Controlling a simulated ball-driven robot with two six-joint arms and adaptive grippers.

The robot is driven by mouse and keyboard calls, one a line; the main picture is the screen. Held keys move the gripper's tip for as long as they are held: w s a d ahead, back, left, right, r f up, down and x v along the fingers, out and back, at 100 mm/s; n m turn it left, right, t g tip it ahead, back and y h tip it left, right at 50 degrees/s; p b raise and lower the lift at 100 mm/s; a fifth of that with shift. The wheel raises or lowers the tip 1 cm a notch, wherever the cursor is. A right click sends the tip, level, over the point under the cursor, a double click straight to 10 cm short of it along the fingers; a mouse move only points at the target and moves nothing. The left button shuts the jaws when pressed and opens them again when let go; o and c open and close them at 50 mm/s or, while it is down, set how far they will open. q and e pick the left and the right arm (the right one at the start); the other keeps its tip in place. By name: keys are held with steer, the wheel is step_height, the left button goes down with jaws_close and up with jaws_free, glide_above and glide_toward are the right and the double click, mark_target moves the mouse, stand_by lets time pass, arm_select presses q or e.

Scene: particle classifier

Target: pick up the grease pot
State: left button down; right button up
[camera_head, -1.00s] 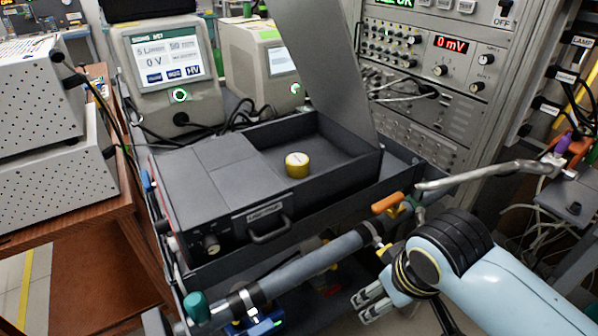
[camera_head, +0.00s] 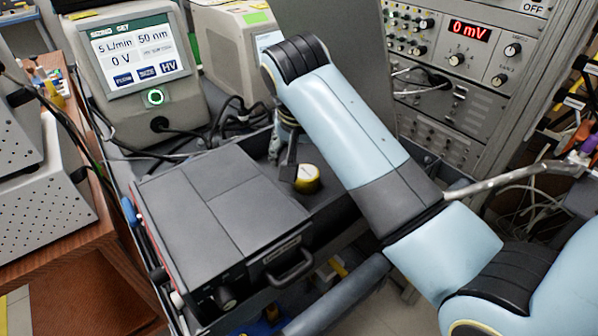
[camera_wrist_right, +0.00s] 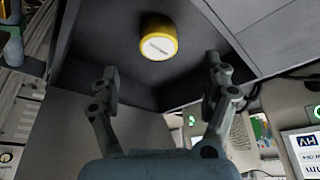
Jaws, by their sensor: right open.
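The grease pot (camera_head: 306,180) is a small yellow round pot with a pale top, standing in the open dark drawer of the grey unit. It also shows in the right wrist view (camera_wrist_right: 158,38) at the top centre, beyond the fingertips. My right gripper (camera_head: 283,158) hangs inside the drawer just left of the pot, partly hidden by my arm. In the right wrist view the gripper (camera_wrist_right: 162,78) has its fingers spread wide with nothing between them. One finger appears close to the pot in the head view; I cannot tell whether they touch. My left gripper is out of view.
The drawer's dark walls (camera_wrist_right: 62,45) rise close around the gripper. A raised grey lid (camera_head: 335,45) stands behind my right arm. A flat grey cover (camera_head: 215,195) lies left of the pot. Instruments (camera_head: 135,70) stand behind, and a rack (camera_head: 470,80) is at right.

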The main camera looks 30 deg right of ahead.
mark_target(306, 172)
steer(key=x, duration=0.3)
steer(key=shift+d+f, duration=0.1)
steer(key=shift+f, duration=0.05)
steer(key=shift+w+f, duration=0.15)
steer(key=shift+f, duration=0.15)
steer(key=x, duration=0.4)
steer(key=shift+w+d+f, duration=0.15)
steer(key=shift+d+f, duration=0.1)
steer(key=shift+f, duration=0.05)
steer(key=c, duration=1.2)
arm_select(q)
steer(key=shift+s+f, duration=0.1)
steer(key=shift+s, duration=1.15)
arm_select(e)
steer(key=shift+r, duration=0.1)
steer(key=shift+c, duration=0.5)
